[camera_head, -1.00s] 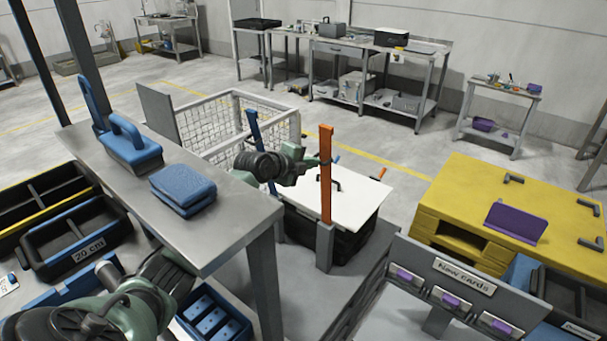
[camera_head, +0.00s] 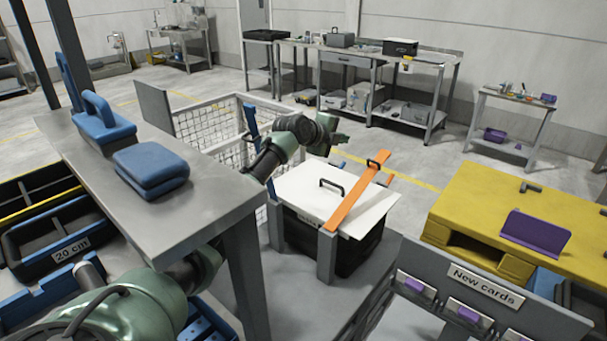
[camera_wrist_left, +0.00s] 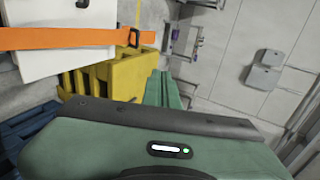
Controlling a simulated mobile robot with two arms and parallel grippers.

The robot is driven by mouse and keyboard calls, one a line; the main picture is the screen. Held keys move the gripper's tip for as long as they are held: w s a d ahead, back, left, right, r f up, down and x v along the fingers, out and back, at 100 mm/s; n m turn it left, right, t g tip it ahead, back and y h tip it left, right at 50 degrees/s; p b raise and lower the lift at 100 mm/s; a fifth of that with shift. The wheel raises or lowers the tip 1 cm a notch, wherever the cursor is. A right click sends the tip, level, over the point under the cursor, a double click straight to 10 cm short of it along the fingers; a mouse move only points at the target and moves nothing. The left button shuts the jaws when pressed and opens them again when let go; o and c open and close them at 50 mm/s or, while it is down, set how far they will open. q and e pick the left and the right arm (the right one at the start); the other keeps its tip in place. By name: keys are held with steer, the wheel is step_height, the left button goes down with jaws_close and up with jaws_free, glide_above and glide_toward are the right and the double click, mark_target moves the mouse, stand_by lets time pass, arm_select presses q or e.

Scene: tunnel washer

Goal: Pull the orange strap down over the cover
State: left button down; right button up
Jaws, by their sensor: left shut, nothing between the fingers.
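The orange strap (camera_head: 358,194) lies slanted across the right part of the white cover (camera_head: 304,193), from the grey post at the front to the far edge, with a black loop near its far end. The cover lies on a black box (camera_head: 345,258) and has a black handle (camera_head: 331,184). My left gripper (camera_head: 340,139) is shut and empty, above and beyond the cover's far edge, apart from the strap. The left wrist view also shows the strap (camera_wrist_left: 60,38), the cover (camera_wrist_left: 60,65) and the shut green fingers (camera_wrist_left: 165,88). My right gripper is out of view.
A blue strap (camera_head: 251,122) stands upright at the cover's left. A grey table (camera_head: 200,205) with blue items stands at left, a wire cage (camera_head: 205,130) behind. A yellow stand (camera_head: 480,215) and a "New cards" rack (camera_head: 480,280) are at right.

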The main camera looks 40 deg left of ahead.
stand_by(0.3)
arm_select(q)
steer(key=b+v, duration=0.1)
steer(key=v, duration=0.7)
